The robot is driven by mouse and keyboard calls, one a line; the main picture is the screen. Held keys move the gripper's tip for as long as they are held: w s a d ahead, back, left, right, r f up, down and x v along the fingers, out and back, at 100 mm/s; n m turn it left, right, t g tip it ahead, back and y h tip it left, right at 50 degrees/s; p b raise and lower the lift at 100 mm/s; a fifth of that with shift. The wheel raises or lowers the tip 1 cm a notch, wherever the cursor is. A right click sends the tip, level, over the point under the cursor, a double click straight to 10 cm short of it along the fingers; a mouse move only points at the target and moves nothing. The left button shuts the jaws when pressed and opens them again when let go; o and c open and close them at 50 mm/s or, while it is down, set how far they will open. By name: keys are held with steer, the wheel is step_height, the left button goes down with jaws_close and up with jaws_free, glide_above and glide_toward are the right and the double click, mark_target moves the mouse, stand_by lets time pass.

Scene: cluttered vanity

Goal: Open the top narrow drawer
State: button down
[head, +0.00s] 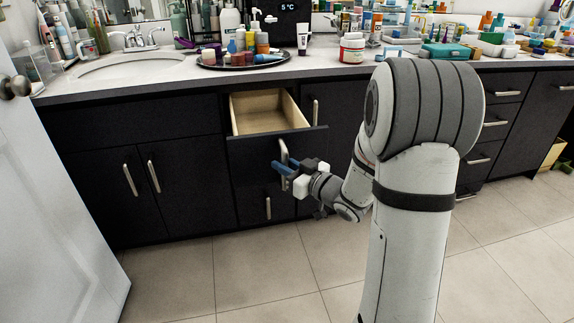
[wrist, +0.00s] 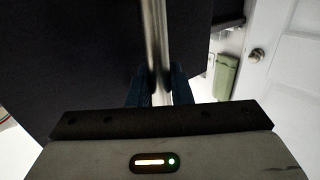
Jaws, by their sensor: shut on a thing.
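The top narrow drawer (head: 269,113) is pulled out from the dark vanity in the head view. Its pale wooden inside shows and looks empty. Its dark front (head: 300,143) carries a vertical metal bar handle (head: 283,150). My gripper (head: 283,167) is at the front of the drawer, with its blue fingers shut on the handle. In the wrist view, the handle (wrist: 157,40) runs down between the two blue fingertips (wrist: 160,88), beside the dark drawer front (wrist: 75,60). The part of the handle between the fingers is partly hidden.
The countertop (head: 150,82) above is crowded with bottles, jars and a dark round tray (head: 243,63). Closed cabinet doors (head: 140,180) flank the drawer, and a lower drawer (head: 262,203) is shut beneath. A white door (head: 45,190) stands at the left. The tiled floor (head: 260,270) in front is clear.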

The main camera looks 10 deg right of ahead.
steer(key=shift+s+a, duration=0.1)
steer(key=shift+s, duration=0.45)
steer(key=c, duration=1.4)
jaws_free()
steer(key=shift+o, duration=0.2)
steer(key=p+v, duration=0.1)
steer(key=v, duration=0.6)
steer(key=shift+s+d+p, duration=0.25)
steer(key=shift+d+p, duration=0.05)
steer(key=shift+p, duration=0.05)
